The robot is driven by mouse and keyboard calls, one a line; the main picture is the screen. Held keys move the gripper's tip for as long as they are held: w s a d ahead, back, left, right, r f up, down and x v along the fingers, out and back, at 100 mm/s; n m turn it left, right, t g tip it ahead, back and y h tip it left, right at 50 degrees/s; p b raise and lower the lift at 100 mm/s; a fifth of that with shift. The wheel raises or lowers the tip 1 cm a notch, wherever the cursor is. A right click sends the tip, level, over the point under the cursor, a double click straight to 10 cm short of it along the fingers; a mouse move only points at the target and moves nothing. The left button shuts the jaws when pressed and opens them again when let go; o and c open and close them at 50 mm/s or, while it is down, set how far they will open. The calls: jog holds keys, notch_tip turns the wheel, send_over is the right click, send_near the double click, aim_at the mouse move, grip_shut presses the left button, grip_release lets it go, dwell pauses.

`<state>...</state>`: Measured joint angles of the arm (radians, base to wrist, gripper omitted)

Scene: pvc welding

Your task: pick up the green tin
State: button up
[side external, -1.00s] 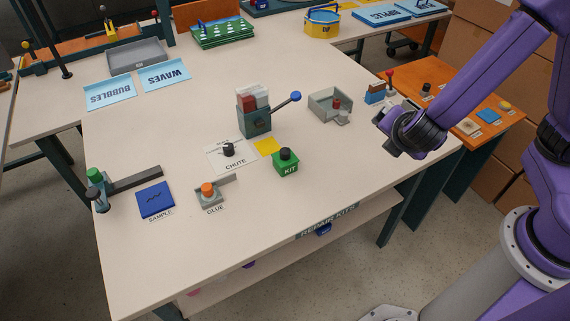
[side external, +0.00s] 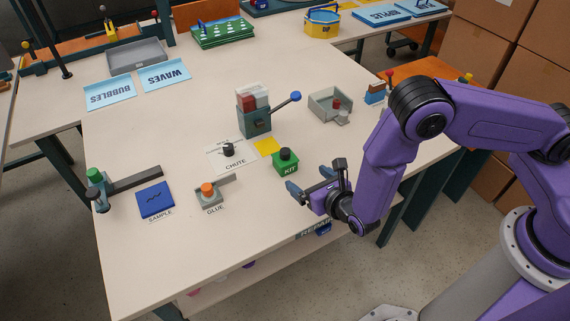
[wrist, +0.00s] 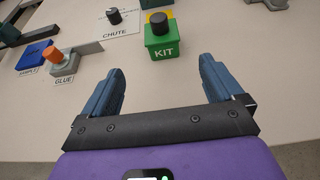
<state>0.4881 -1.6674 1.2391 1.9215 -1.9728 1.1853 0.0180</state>
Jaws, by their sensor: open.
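A green tin (side external: 286,165) marked KIT, with a black knob on top, stands upright on the table near its front edge. It also shows in the wrist view (wrist: 162,42), just beyond and between my fingertips. My gripper (side external: 309,180) is open and empty, to the right of the tin and apart from it. In the wrist view, the two blue fingers of my gripper (wrist: 160,72) are spread, with only bare table between them.
A yellow square (side external: 266,147) lies behind the tin. The CHUTE card (side external: 236,164) and GLUE holder (side external: 212,199) are to its left. A lever machine (side external: 255,122) stands behind, and a grey tray (side external: 325,104) is at back right. The tabletop (side external: 250,240) in front is clear.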

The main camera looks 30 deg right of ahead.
aim_at(282, 158)
jog(key=x, duration=1.5)
jog(key=shift+w+d+f, duration=0.15)
jog(key=shift+w, duration=0.2)
jog(key=c, duration=1.1)
